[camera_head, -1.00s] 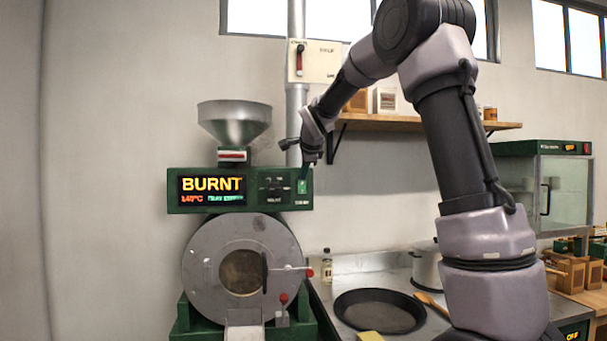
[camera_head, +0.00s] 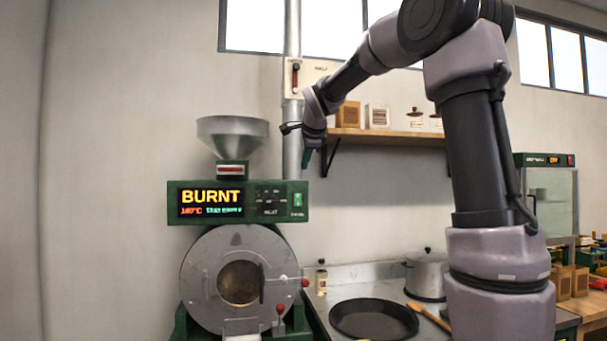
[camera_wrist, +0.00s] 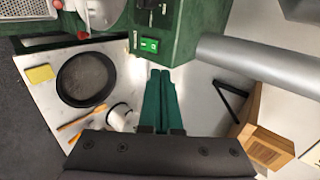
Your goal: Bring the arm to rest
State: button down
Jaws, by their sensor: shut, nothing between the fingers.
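My gripper (camera_head: 306,160) hangs at the end of my bent arm, just above the right end of the roaster's control panel (camera_head: 238,201) and in front of the grey pipe. In the wrist view my gripper's green fingers (camera_wrist: 160,100) lie side by side, shut with nothing between them. They appear apart from the panel, whose lit green switch (camera_wrist: 149,45) shows beyond the fingertips. The panel's display reads "BURNT". The upper arm rises on the right of the head view.
The roaster drum (camera_head: 205,275) stands below the panel, with a metal hopper (camera_head: 232,135) above. A wall shelf (camera_head: 390,137) with boxes lies behind my arm. A glass cabinet (camera_head: 550,200) stands at right.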

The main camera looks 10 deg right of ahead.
jog(key=shift+s+r, duration=0.35)
jog(key=shift+r, duration=0.15)
jog(key=s+d+f+n+g+y, duration=0.1)
jog(key=s+d+f+n, duration=0.15)
jog(key=s, duration=0.55)
jog(key=s+d+f+n+g, duration=0.1)
jog(key=s+d+f+n, duration=0.15)
jog(key=s, duration=0.65)
jog(key=s+f+n, duration=0.4)
jog(key=s+f, duration=0.1)
jog(key=s, duration=0.4)
jog(key=s+f+n+g+y, duration=0.1)
jog(key=s+f+n, duration=0.3)
jog(key=s, duration=0.5)
jog(key=shift+a+f+n, duration=0.3)
jog(key=shift+f+n, duration=0.1)
jog(key=shift+f, duration=0.45)
